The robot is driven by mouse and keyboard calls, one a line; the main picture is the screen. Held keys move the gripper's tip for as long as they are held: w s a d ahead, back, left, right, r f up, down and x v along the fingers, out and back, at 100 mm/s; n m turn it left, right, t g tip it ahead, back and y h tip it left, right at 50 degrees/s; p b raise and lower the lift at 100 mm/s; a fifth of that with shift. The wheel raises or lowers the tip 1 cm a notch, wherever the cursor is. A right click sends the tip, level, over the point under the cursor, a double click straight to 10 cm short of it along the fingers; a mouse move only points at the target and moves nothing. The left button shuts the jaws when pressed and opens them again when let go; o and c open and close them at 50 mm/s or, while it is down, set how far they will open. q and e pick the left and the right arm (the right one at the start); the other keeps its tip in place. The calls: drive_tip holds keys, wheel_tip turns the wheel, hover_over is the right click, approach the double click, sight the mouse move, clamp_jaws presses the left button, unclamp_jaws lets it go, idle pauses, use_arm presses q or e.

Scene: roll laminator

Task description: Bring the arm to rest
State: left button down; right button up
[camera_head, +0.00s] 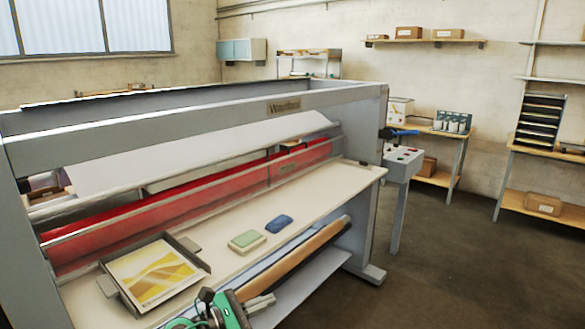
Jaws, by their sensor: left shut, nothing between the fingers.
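My left gripper (264,301) shows at the bottom edge of the head view, with green and dark arm parts of mine beside it. Its grey fingers are shut with nothing between them. It is in front of the laminator's feed table (325,190), near a brown roll (300,256) slung below the table's front edge. The rest of the arm is cut off by the picture's edge. My right gripper is not in view.
The grey roll laminator (365,120) has a red roller (180,206). A control box (403,163) stands at right. The floor (460,260) there is clear.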

use_arm(q)
drive_tip(key=s+a+f+n+t+y, duration=0.25)
drive_tip(key=a+n+y, duration=0.25)
drive_tip(key=n, duration=0.7)
drive_tip(key=s+a+f+n+t+y, duration=0.15)
drive_tip(key=s+a+n+y, duration=0.3)
drive_tip(key=n, duration=0.65)
drive_tip(key=s+a+f+n+t+y, duration=0.1)
drive_tip(key=s+a+n+t+y, duration=0.4)
drive_tip(key=n, duration=0.7)
drive_tip(key=s+a+f+n+g, duration=0.1)
drive_tip(key=s+f+n+g, duration=0.65)
drive_tip(key=s, duration=0.45)
drive_tip(key=s+a+f+n+g, duration=0.1)
drive_tip(key=s+f+n+g, duration=0.6)
drive_tip(key=s, duration=0.5)
wheel_tip(320, 180, down, 30)
drive_tip(key=m+g+b, duration=0.1)
drive_tip(key=m+g, duration=0.1)
drive_tip(key=s+a+f+b, duration=0.1)
drive_tip(key=s+a+f, duration=0.2)
drive_tip(key=s+f, duration=1.6)
wheel_tip(320, 180, down, 2)
drive_tip(key=shift+s+f+g, duration=0.25)
drive_tip(key=shift+g, duration=0.2)
